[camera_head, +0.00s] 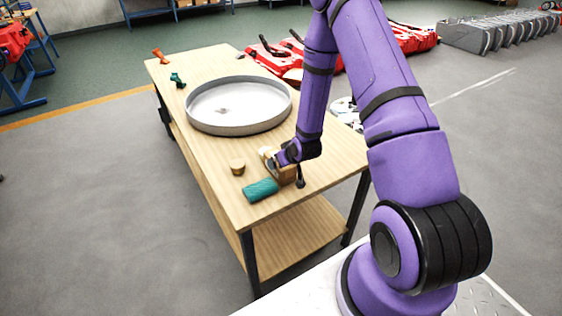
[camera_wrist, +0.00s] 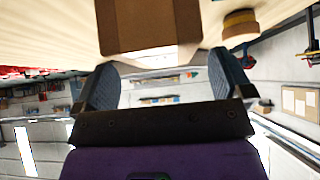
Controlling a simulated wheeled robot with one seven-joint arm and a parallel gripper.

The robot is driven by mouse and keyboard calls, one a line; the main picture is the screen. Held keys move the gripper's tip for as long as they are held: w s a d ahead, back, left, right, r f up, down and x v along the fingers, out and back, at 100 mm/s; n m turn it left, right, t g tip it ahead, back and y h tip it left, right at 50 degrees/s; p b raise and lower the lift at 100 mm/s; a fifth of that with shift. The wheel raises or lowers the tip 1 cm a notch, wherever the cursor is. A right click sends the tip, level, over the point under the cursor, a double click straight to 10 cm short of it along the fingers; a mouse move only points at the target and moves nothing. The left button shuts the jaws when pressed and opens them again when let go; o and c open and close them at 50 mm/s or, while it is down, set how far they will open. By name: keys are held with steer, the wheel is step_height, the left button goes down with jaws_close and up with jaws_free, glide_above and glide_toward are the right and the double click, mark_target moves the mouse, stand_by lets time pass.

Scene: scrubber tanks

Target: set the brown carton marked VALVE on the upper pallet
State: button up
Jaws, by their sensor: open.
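A small brown carton (camera_head: 287,175) stands near the front end of the wooden table, partly hidden by my gripper (camera_head: 283,158). No VALVE marking can be read on it. In the wrist view the carton (camera_wrist: 150,25) shows as a brown block at the top, just beyond the fingertips. My gripper (camera_wrist: 165,60) is open there, with its two dark fingers spread to either side of the carton's near edge. Whether the fingers touch the carton cannot be told. I cannot make out an upper pallet in either view.
On the table (camera_head: 208,151), a teal cylinder (camera_head: 260,190) lies close to the carton and a small round wooden piece (camera_head: 237,167) stands left of it. A large grey round tray (camera_head: 238,126) sits farther back. Orange (camera_head: 159,56) and green (camera_head: 177,80) items are at the far end.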

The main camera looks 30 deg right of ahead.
steer(key=s+a+r, duration=0.1)
steer(key=s+r, duration=0.2)
steer(key=r, duration=0.7)
steer(key=s+a+r+g+h, duration=0.1)
steer(key=s+r, duration=0.3)
steer(key=r, duration=0.7)
steer(key=s+a+r, duration=0.1)
steer(key=s+r, duration=0.2)
steer(key=r, duration=0.7)
steer(key=s+a+r+g, duration=0.1)
steer(key=s+a+r, duration=0.1)
steer(key=s+r, duration=0.5)
steer(key=s+a+r, duration=0.3)
steer(key=s+r, duration=0.5)
steer(key=s, duration=0.6)
steer(key=shift+s+a+g+y, duration=0.35)
steer(key=shift+g+y, duration=0.05)
steer(key=shift+s+r, duration=0.1)
steer(key=shift+s, duration=0.35)
steer(key=shift+c, duration=1.2)
steer(key=shift+m, duration=0.3)
